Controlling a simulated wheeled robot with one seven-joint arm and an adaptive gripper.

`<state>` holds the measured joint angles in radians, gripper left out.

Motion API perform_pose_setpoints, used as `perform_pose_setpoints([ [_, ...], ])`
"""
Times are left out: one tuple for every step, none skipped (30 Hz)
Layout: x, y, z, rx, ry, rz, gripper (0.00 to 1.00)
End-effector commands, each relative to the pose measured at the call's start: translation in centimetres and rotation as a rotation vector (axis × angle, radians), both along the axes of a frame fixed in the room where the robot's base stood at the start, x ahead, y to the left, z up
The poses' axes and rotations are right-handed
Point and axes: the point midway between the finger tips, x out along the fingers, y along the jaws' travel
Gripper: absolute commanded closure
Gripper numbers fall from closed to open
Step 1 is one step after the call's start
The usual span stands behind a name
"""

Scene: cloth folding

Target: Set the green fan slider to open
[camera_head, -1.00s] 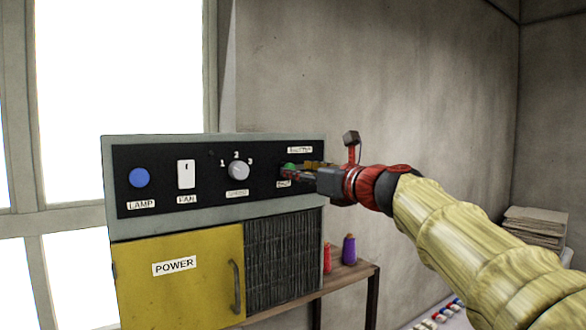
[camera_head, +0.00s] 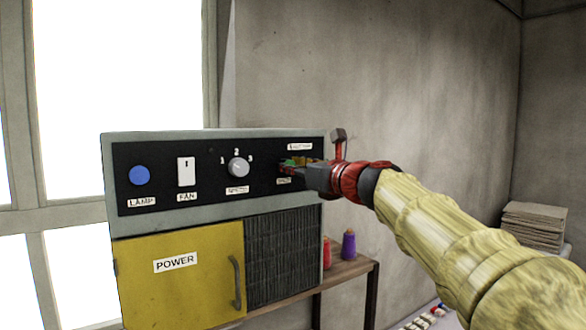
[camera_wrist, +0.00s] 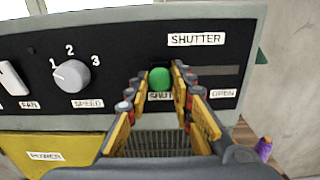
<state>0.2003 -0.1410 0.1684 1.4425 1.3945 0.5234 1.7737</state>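The green slider knob (camera_wrist: 159,79) sits at the left, "SHUT" end of the dark slot (camera_wrist: 222,71) under the "SHUTTER" label (camera_wrist: 196,39). An "OPEN" label (camera_wrist: 223,93) is at the slot's right end. In the head view the green knob (camera_head: 288,162) is partly hidden by my gripper (camera_head: 286,167). In the wrist view my gripper (camera_wrist: 160,88) is open, with its two yellow fingers on either side of the knob. I cannot tell whether either finger touches it.
The black panel also has a blue lamp button (camera_head: 139,175), a white fan switch (camera_head: 186,171) and a grey speed dial (camera_head: 238,167). A yellow power door (camera_head: 190,285) is below. Red (camera_head: 327,254) and purple (camera_head: 348,245) spools stand on a wooden table (camera_head: 350,268).

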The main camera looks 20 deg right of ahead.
Motion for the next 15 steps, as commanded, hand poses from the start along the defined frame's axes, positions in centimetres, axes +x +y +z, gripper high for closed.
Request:
perform_pose_setpoints([
  [-0.01, 0.00, 0.00, 0.000, 0.000, 0.000, 0.83],
  [-0.01, 0.00, 0.00, 0.000, 0.000, 0.000, 0.84],
  [-0.01, -0.01, 0.00, 0.000, 0.000, 0.000, 0.87],
  [-0.01, -0.01, 0.00, 0.000, 0.000, 0.000, 0.88],
  [-0.01, -0.01, 0.00, 0.000, 0.000, 0.000, 0.90],
  [-0.01, 0.00, 0.00, 0.000, 0.000, 0.000, 0.92],
  [-0.01, 0.00, 0.00, 0.000, 0.000, 0.000, 0.94],
  [-0.01, 0.00, 0.00, 0.000, 0.000, 0.000, 0.96],
  [-0.01, 0.00, 0.00, 0.000, 0.000, 0.000, 0.98],
  [-0.01, 0.00, 0.00, 0.000, 0.000, 0.000, 1.00],
  [-0.01, 0.00, 0.00, 0.000, 0.000, 0.000, 1.00],
  [-0.01, 0.00, 0.00, 0.000, 0.000, 0.000, 1.00],
  [-0.01, -0.01, 0.00, 0.000, 0.000, 0.000, 1.00],
  [-0.01, 0.00, 0.00, 0.000, 0.000, 0.000, 1.00],
  [0.00, 0.00, 0.00, 0.000, 0.000, 0.000, 1.00],
])
